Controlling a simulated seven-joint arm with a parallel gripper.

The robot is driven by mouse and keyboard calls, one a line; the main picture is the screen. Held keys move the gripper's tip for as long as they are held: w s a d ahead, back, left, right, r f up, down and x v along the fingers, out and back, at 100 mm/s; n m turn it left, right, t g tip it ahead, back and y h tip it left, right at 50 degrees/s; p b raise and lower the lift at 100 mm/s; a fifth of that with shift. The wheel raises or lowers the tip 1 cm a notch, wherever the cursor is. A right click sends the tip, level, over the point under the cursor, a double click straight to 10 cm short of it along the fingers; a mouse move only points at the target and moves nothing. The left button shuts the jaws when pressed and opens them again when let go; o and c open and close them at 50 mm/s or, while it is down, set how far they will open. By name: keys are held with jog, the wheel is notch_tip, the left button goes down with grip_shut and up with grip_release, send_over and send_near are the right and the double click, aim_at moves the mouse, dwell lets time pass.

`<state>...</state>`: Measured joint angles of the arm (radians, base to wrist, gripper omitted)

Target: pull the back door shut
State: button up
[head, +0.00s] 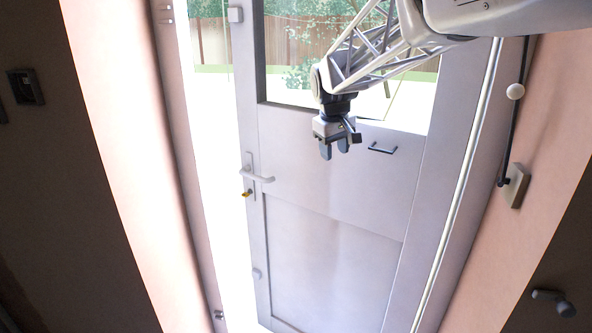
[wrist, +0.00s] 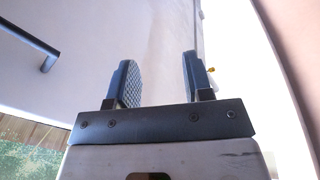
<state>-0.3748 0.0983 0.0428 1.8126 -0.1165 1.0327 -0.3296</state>
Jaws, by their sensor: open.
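The back door (head: 330,215), pale grey with a window in its upper half, stands ajar. A bright gap shows between its left edge and the frame. A pale lever handle (head: 262,179) sits on its left side, with a yellow key (head: 246,193) just below. A small dark pull bar (head: 382,148) is under the window, and it also shows at the upper left of the wrist view (wrist: 35,42). My gripper (head: 334,152) is open and empty, between the lever and the bar in the head view. It looks apart from both. Its fingers (wrist: 157,70) point toward the door panel.
The door frame (head: 180,150) stands left of the gap. A dark knob-like fitting (head: 552,300) is at the lower right, and a dark wall plate (head: 27,87) at the left. Garden and fence show outside.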

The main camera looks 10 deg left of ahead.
jog(key=w+a+f+n, duration=0.1)
jog(key=w+a+f, duration=0.2)
jog(key=a, duration=0.7)
jog(key=w+a+f+n, duration=0.2)
jog(key=w+a+f, duration=0.2)
jog(key=a, duration=0.5)
jog(key=w+a+f+n, duration=0.2)
jog(key=w+a+f, duration=0.2)
jog(key=w+a, duration=0.3)
jog(key=a, duration=0.3)
jog(key=shift+w+a, duration=0.15)
jog(key=shift+a, duration=0.2)
jog(key=shift+f, duration=0.2)
jog(key=shift+w+d+f, duration=0.1)
jog(key=shift+w+f, duration=0.15)
jog(key=shift+f, duration=1)
jog(key=shift+w+d+f, duration=0.1)
jog(key=shift+w+f, duration=0.1)
jog(key=shift+f, duration=1)
jog(key=shift+w+d+f, duration=0.1)
jog(key=shift+w+f, duration=0.15)
jog(key=shift+f, duration=1)
jog(key=shift+c, duration=0.3)
grip_shut()
